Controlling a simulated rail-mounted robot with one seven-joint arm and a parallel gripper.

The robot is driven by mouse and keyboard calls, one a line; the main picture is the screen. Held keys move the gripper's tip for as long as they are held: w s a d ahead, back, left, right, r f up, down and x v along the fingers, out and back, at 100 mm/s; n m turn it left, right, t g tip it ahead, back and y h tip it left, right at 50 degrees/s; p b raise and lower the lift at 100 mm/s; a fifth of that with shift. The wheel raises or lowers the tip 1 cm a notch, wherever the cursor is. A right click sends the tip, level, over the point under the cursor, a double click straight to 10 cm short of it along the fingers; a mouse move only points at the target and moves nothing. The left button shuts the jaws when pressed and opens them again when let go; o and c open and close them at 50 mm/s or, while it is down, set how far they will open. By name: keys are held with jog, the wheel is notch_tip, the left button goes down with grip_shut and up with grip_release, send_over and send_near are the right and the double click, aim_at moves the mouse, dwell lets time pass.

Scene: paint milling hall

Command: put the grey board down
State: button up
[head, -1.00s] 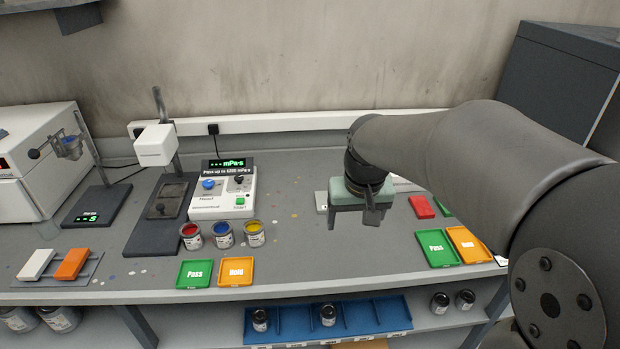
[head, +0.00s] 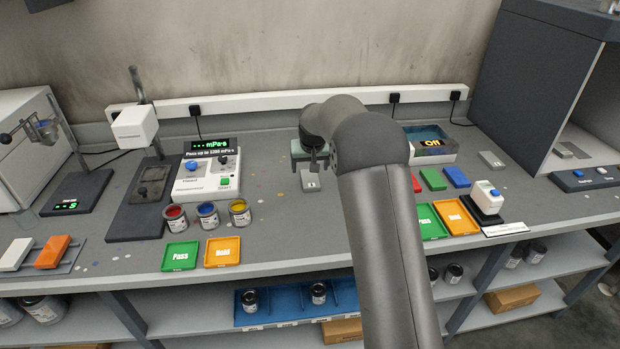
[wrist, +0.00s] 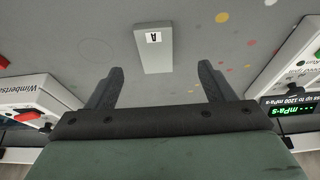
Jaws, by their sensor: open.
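The grey board (head: 310,182) lies flat on the bench top, right of the viscosity meter. It is a small plate with a white label, which reads as an A in the wrist view (wrist: 153,57). My gripper (head: 310,166) is open and empty, over the bench just behind the board in the head view. In the wrist view its two fingers (wrist: 160,76) are spread wide, with the board apart from them, beyond the tips. Nothing is between the fingers.
Paint cans (head: 207,215) stand left of the board, behind a green Pass tray (head: 181,256) and an orange Hold tray (head: 222,252). The meter (head: 207,178) is further left. Coloured blocks (head: 432,179) and an "Off" unit (head: 430,145) are right. Another grey plate (head: 491,160) lies further right.

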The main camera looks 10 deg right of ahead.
aim_at(311, 181)
jog(key=x, duration=0.3)
jog(key=shift+f, duration=0.1)
jog(key=shift+d+p+x, duration=0.2)
jog(key=shift+p+x, duration=0.5)
jog(key=shift+x, duration=0.65)
jog(key=shift+d+p+x, duration=0.2)
jog(key=shift+p+x, duration=0.45)
jog(key=shift+x, duration=0.7)
jog(key=c, duration=1.1)
jog(key=shift+c, duration=0.2)
